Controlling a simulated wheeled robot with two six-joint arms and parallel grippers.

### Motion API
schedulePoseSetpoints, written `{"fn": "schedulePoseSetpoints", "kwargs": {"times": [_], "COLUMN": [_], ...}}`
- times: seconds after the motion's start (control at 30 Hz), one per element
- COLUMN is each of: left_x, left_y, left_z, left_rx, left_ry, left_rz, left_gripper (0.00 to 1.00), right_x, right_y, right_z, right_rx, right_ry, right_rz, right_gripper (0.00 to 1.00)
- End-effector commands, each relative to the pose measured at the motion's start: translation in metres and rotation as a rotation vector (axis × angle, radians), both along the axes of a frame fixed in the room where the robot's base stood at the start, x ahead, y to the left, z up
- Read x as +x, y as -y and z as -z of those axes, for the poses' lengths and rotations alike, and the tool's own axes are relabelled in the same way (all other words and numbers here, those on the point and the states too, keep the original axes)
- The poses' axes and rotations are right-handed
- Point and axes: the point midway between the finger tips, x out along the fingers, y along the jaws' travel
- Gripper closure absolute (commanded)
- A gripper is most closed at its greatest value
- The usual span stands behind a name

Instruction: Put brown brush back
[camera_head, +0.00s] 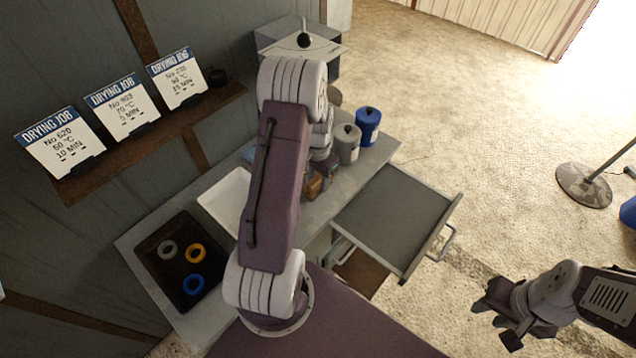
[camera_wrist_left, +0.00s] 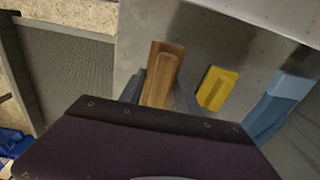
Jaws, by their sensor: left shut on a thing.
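The brown brush (camera_wrist_left: 165,72) is held between the fingers of my left gripper (camera_wrist_left: 162,90) in the left wrist view, close to the grey counter surface. I cannot tell whether it touches that surface. In the head view the brown brush (camera_head: 313,187) shows beside my left arm, which hides most of that gripper. My right gripper (camera_head: 500,317) is at the lower right of the head view, over the floor, with its fingers apart and empty.
An open, empty drawer (camera_head: 390,215) sticks out from the counter (camera_head: 377,157). A yellow piece (camera_wrist_left: 216,88) and a blue one (camera_wrist_left: 285,97) lie beside the brush. Grey (camera_head: 346,143) and blue (camera_head: 368,125) canisters stand behind. A black tray (camera_head: 207,226) holds three rings.

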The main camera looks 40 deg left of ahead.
Motion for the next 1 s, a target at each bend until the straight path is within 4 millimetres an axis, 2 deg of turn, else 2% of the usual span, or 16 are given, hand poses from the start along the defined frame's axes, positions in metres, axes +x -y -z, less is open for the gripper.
{"fn": "schedulePoseSetpoints", "kwargs": {"times": [0.13,0.47,0.5,0.57,0.6,0.87,0.93,1.0], "left_x": [0.0,0.0,0.0,0.0,0.0,0.0,0.001,0.001], "left_y": [0.0,0.0,0.0,0.0,0.0,0.0,0.0,0.0], "left_z": [0.019,0.024,0.024,0.023,0.023,0.023,0.018,0.012], "left_rx": [-0.001,0.0,0.0,0.0,0.0,0.0,0.001,0.002], "left_ry": [-0.002,0.001,0.001,0.001,0.001,0.001,0.001,0.003], "left_rz": [0.0,0.0,0.0,0.0,0.0,0.0,0.0,0.0], "left_gripper": [0.98,0.98,0.58,0.41,0.39,0.39,0.39,0.39], "right_x": [0.0,0.0,0.0,0.0,0.0,0.0,0.0,0.0], "right_y": [0.0,0.0,0.0,0.0,0.0,0.0,0.0,0.0], "right_z": [-0.006,-0.002,-0.002,-0.003,-0.003,-0.003,-0.007,-0.003], "right_rx": [0.0,0.0,0.0,0.0,0.0,0.0,0.0,0.0], "right_ry": [0.0,0.0,0.0,0.0,0.0,0.0,0.0,0.0], "right_rz": [0.0,0.0,0.0,0.0,0.0,0.0,0.0,0.0], "right_gripper": [0.66,0.66,0.66,0.66,0.66,0.66,0.66,0.66]}}
